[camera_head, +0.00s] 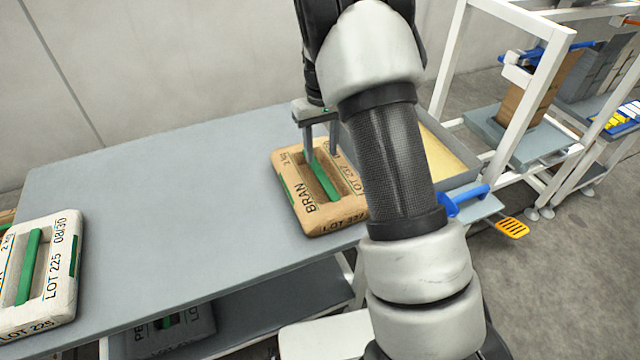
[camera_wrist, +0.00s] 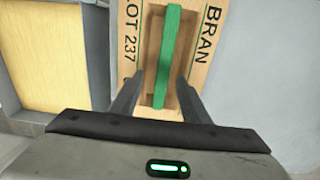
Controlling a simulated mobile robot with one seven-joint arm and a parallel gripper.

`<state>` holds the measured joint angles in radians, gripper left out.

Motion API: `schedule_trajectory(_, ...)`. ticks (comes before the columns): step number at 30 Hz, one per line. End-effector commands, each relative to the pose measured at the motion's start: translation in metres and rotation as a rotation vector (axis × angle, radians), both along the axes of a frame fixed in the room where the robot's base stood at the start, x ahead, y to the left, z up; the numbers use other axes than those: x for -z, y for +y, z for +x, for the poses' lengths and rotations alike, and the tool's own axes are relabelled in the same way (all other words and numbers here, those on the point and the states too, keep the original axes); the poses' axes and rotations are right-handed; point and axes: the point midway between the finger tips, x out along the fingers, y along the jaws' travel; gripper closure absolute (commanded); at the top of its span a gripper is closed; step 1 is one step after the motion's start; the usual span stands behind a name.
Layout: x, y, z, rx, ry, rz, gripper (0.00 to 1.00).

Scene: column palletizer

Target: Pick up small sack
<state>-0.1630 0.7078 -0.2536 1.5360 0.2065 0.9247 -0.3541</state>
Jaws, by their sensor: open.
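A small brown sack (camera_head: 329,212) marked BRAN lies on the grey table, with a green handle bar (camera_head: 324,181) across its recessed top. My gripper (camera_head: 320,158) is over this sack, pointing down at the handle. In the wrist view the open fingers (camera_wrist: 158,103) stand one on each side of the green handle (camera_wrist: 167,50), apart from it. The brown sack (camera_wrist: 203,50) fills the middle of that view. A pale sack (camera_head: 65,262) marked LOT 225, also with a green handle, lies at the table's left front.
The grey table (camera_head: 170,190) is clear between the two sacks. A shallow tray with a yellowish bottom (camera_head: 445,150) stands behind my arm, and is at the left in the wrist view (camera_wrist: 40,55). White frames (camera_head: 500,120) stand at right. Another sack (camera_head: 170,330) lies on the lower shelf.

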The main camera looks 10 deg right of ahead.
Motion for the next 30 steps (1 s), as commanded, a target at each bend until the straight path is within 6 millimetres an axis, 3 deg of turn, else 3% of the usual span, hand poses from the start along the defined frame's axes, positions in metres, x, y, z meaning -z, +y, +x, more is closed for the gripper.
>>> schedule_trajectory(8,0.017,0.001,-0.002,0.0,0.001,-0.001,0.58)
schedule_trajectory(18,0.062,0.005,-0.011,0.001,0.001,-0.001,0.58)
schedule_trajectory(25,0.063,0.005,-0.01,0.001,-0.002,-0.001,0.58)
schedule_trajectory(30,0.063,0.005,-0.01,0.001,-0.001,-0.001,0.85)
